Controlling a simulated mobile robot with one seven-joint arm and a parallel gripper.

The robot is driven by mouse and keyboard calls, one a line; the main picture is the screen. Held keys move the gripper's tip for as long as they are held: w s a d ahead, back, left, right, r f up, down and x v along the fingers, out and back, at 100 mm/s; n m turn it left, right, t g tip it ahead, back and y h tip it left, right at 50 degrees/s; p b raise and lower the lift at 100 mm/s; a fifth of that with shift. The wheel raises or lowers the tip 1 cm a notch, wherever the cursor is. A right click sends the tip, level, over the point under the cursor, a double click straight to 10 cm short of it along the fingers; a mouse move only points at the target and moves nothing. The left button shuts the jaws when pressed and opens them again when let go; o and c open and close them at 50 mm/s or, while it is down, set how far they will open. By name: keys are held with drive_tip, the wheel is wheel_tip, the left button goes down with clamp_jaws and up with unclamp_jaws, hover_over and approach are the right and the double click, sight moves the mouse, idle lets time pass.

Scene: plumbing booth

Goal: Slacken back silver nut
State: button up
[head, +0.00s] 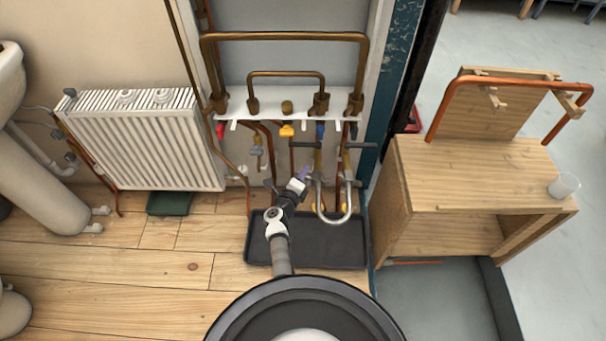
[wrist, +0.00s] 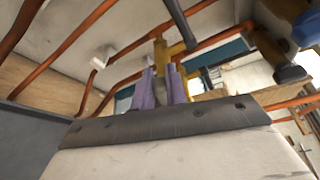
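My gripper (head: 303,173) reaches in under the white manifold board, among the pipes. In the wrist view its two purple fingers (wrist: 162,90) point up on either side of a small grey piece (wrist: 159,96), which may be the silver nut. A yellow brass fitting (wrist: 170,52) rises just behind and above the fingers. I cannot tell whether the fingers press on the grey piece or only stand around it. In the head view the nut cannot be made out. A silver U-shaped pipe (head: 335,218) hangs just right of my gripper.
A black tray (head: 335,254) lies on the floor below the pipes. Copper pipes (wrist: 90,43) and a dark valve handle (wrist: 268,45) crowd the space around my gripper. A white radiator (head: 150,140) stands left and a wooden bench (head: 480,175) right.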

drive_tip(key=o, duration=0.4)
drive_tip(key=shift+s+a+r+p, duration=0.2)
drive_tip(key=shift+s+p, duration=0.3)
drive_tip(key=shift+s, duration=0.05)
drive_tip(key=p+v, duration=0.6)
drive_tip(key=v, duration=0.6)
drive_tip(key=shift+s+p, duration=0.3)
drive_tip(key=shift+a, duration=0.2)
